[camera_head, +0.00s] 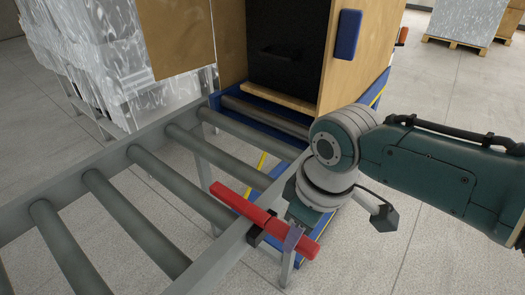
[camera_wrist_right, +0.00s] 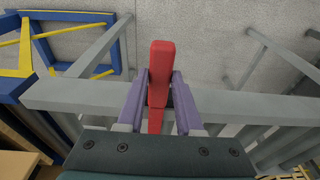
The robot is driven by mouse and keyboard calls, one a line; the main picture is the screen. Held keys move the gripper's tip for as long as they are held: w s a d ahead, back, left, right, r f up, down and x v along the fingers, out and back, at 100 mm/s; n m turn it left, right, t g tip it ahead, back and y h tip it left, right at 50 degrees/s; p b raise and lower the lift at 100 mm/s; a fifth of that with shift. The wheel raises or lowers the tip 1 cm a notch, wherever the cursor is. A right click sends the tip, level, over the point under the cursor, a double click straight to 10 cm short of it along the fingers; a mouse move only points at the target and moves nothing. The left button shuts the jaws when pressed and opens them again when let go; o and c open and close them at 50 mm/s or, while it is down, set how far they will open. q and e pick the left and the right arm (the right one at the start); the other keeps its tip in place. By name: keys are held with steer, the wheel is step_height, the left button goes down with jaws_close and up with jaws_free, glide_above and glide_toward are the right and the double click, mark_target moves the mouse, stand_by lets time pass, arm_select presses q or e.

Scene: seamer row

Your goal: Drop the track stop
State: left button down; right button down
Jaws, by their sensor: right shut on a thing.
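The track stop is a red bar (camera_head: 240,204) with a dark bracket (camera_head: 256,236) at the side rail of the roller track (camera_head: 222,268). In the head view the bar lies level across the rail, its far end over the rollers and its near end outside. My right gripper (camera_head: 293,238) is at the outer part of the bar. In the right wrist view the red bar (camera_wrist_right: 160,75) stands between the two purple fingers of my right gripper (camera_wrist_right: 160,100), which is shut on it. The contact at the fingertips is partly hidden. My left gripper is not in view.
Grey rollers (camera_head: 125,205) run toward a blue-framed machine with a wooden cabinet (camera_head: 355,70) and dark opening. Wrapped stacks (camera_head: 110,65) stand behind the track at left. A pallet load (camera_head: 468,18) stands far right. The floor right of the track is open.

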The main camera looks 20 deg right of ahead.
steer(key=c, duration=0.6)
jaws_free()
steer(key=shift+o, duration=0.2)
steer(key=shift+r, duration=0.35)
step_height(320, 180, up, 9)
steer(key=s+d+p, duration=0.1)
steer(key=p, duration=0.4)
steer(key=shift+s, duration=0.15)
